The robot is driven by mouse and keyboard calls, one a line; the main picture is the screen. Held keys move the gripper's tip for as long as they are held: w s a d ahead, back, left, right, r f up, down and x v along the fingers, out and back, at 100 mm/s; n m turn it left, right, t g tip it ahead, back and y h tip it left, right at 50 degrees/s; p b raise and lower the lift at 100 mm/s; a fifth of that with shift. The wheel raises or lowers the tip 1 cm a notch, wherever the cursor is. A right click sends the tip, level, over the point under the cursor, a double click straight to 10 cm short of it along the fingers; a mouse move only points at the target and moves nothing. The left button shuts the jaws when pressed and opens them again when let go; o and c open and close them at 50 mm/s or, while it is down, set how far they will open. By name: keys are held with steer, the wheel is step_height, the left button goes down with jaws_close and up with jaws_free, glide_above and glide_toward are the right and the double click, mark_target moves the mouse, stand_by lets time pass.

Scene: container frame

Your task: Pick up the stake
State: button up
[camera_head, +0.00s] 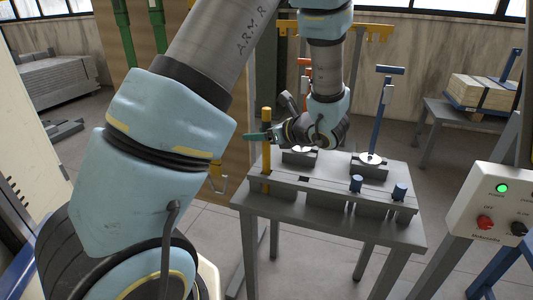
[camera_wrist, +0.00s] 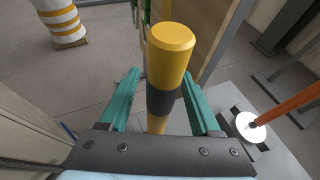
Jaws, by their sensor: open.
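The stake (camera_head: 266,158) is a yellow upright post with a dark band, standing at the left end of the grey table (camera_head: 300,204). My gripper (camera_head: 250,136) is beside its upper part, reaching in from the right. In the wrist view the stake (camera_wrist: 170,50) rises between the two teal fingers of my gripper (camera_wrist: 160,76). The fingers are open, with gaps showing on both sides of the stake at its dark band. The stake's lower end is hidden behind the gripper's body in the wrist view.
An orange-handled tool (camera_head: 305,72) and a blue T-handled tool (camera_head: 379,115) stand on the table to the right. A control box (camera_head: 495,205) is at the right. A striped post (camera_wrist: 62,20) shows in the wrist view.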

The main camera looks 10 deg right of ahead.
steer(key=shift+c, duration=0.3)
jaws_close()
stand_by(1.0)
